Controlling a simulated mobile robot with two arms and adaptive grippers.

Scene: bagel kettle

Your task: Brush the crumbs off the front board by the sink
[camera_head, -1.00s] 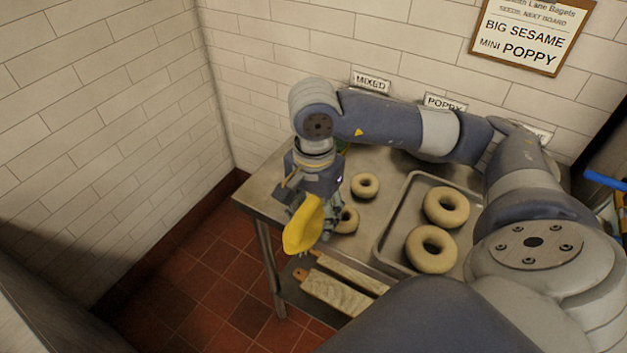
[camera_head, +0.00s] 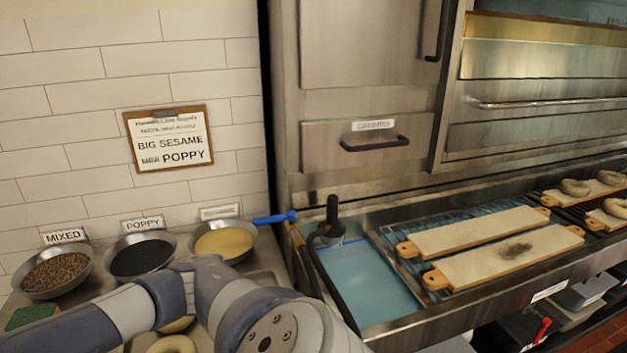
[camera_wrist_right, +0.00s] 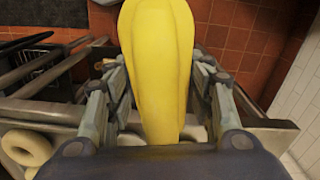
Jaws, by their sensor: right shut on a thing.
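The front board (camera_head: 506,256) is a pale, cloth-topped plank with wooden ends, lying on the rack beside the sink (camera_head: 368,283). In the head view only my arm shows at lower left; the gripper is outside the frame. My left gripper is not in view.
Bowls of mixed seeds (camera_head: 58,270), poppy (camera_head: 140,257) and pale seeds (camera_head: 224,242) stand along the wall. A blue-handled tool (camera_head: 275,217) and a black-handled fixture (camera_head: 332,220) stand by the sink. Boards with bagels (camera_head: 575,187) lie farther right.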

